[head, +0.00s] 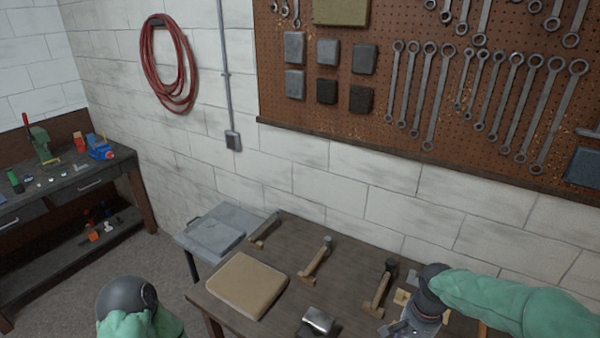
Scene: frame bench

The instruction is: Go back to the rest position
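My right arm comes in from the right in a green sleeve. Its dark wrist is over the right part of the brown bench (345,258). My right gripper (412,326) points down near the bottom edge, close to a hammer and a small light wooden piece (402,297). Its fingers are too small and cut off to tell whether they are open or hold anything. Of my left arm only a green sleeve and a dark rounded joint show at the bottom left, beside the bench. The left gripper is out of the picture.
On the bench lie a tan board (247,286), three hammers (265,229) (316,260) (382,288) and a shiny metal block (318,320). A grey case (215,232) stands at its left. A workbench (75,180) is far left. A tool pegboard (385,75) hangs behind.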

